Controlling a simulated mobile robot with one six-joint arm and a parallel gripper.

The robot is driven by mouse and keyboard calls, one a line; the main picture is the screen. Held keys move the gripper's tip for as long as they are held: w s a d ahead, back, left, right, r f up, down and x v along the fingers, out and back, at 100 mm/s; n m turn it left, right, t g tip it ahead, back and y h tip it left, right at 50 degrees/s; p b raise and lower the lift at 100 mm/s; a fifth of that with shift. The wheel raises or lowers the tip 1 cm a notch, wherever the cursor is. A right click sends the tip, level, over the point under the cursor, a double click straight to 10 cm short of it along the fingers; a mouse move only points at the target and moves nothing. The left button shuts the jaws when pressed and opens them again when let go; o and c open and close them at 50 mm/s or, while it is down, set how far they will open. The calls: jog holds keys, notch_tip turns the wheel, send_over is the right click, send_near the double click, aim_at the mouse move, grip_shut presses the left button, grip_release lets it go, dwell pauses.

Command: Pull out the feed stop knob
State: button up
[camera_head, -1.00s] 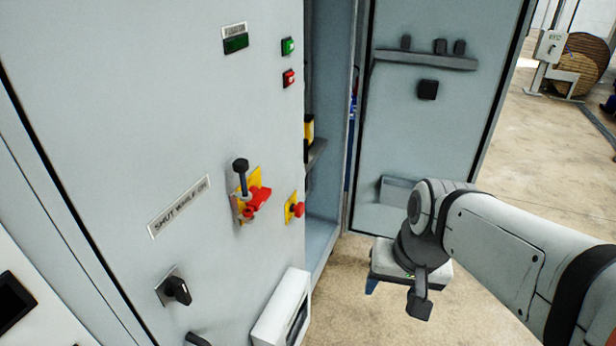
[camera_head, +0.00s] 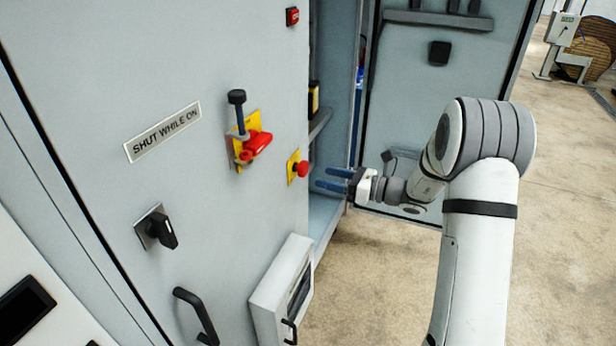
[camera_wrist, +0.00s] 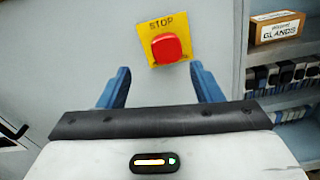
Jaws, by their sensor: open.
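The feed stop knob (camera_head: 302,169) is a red button on a yellow plate on the grey cabinet front, near its right edge. In the wrist view the red knob (camera_wrist: 167,48) sits on a yellow plate (camera_wrist: 151,29) marked STOP, centred between and beyond my blue fingers. My gripper (camera_head: 333,180) is open and empty, just right of the knob in the head view, its fingers pointing left towards it. In the wrist view my gripper (camera_wrist: 163,82) has its fingers spread wide to either side, apart from the knob.
A red switch handle (camera_head: 256,143) with a dark bolt stands left of the knob. Below are a black rotary switch (camera_head: 160,229), a black handle (camera_head: 197,315) and a pale box (camera_head: 281,290). The cabinet door (camera_head: 430,110) is open; shelves inside hold a GLANDS box (camera_wrist: 276,27).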

aim_at(306, 171)
jog(key=x, duration=0.8)
jog(key=shift+w+d, duration=0.2)
jog(key=shift+w, duration=0.1)
jog(key=shift+c, duration=0.6)
